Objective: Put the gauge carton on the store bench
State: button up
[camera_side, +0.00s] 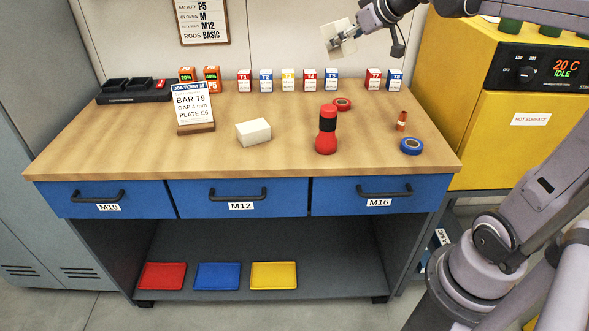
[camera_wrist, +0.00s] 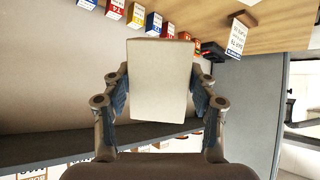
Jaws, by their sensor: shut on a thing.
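My gripper (camera_side: 343,40) is shut on a pale, plain carton (camera_wrist: 160,82), raised well above the back of the wooden bench (camera_side: 120,140). The carton also shows in the side view (camera_side: 337,32), partly covered by the fingers. In the wrist view it sits between both fingers, and its facing side shows no label. I cannot tell from its face whether it is the gauge carton. Which bench is the store bench is not marked.
Small labelled boxes (camera_side: 289,80) line the bench's back, with a gap in the row. A white block (camera_side: 253,131), red torch (camera_side: 326,130), blue tape roll (camera_side: 411,146) and job ticket (camera_side: 192,105) stand forward. A yellow oven (camera_side: 530,130) is at right.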

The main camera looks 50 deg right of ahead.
jog(key=s+d+r+m+t+h, duration=0.25)
jog(key=s+d+m+h, duration=0.3)
jog(key=s+d, duration=0.65)
notch_tip(320, 180, down, 19)
jog(key=w+d, duration=0.2)
jog(key=shift+h, duration=0.35)
jog(key=shift+w+f, duration=0.1)
jog(key=shift+f, duration=0.5)
jog(key=o, duration=1.4)
